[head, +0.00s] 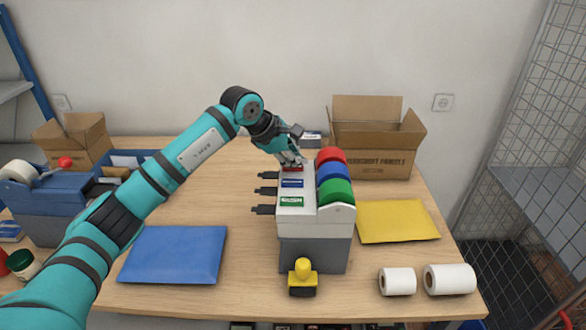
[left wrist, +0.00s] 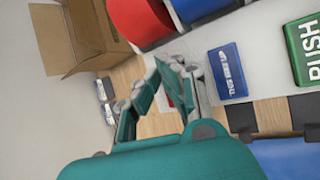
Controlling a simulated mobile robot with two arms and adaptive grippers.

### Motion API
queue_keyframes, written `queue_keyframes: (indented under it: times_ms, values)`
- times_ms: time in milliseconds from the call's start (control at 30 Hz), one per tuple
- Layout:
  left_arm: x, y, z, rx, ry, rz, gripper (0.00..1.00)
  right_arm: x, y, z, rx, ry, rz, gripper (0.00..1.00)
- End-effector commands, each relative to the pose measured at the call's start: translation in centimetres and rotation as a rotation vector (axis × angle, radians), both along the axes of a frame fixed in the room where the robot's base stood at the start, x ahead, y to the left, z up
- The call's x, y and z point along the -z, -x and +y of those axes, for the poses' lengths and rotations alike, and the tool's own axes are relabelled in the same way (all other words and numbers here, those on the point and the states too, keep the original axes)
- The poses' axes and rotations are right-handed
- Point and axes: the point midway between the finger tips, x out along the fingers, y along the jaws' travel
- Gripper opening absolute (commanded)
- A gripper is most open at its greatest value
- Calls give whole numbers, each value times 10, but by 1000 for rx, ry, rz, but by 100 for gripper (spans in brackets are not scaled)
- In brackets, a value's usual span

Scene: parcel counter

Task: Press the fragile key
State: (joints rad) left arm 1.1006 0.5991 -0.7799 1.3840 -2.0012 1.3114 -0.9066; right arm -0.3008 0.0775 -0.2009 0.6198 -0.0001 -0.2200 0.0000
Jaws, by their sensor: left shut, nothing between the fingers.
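The label dispenser (head: 315,225) stands on the counter with red, blue and green rolls and a column of keys on its white top. The red key (head: 292,169) is at the far end, partly hidden by my left gripper (head: 293,161); its wording cannot be read. A sliver of red (left wrist: 171,98) shows between the fingers in the left wrist view. The blue key (head: 292,183) and green key (head: 291,202) are nearer and uncovered. My left gripper is shut and empty, pointing down at the red key; whether it touches cannot be told. My right gripper is out of view.
An open cardboard box (head: 372,150) stands behind the dispenser. A yellow mailer (head: 397,220) lies to its right and a blue mailer (head: 175,254) to its left. A yellow-topped stamp (head: 302,278) and white rolls (head: 449,279) are near the front edge.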

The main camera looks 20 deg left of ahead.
Motion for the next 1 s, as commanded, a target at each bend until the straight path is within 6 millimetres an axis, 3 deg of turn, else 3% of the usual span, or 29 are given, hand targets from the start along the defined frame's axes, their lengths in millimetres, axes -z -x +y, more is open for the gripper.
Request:
queue_keyframes:
  times_ms: [567,1000]
  values:
    - [2,0,0,0,-1,1,0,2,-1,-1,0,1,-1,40]
    - [-8,0,0,0,-1,1,0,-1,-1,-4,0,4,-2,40]
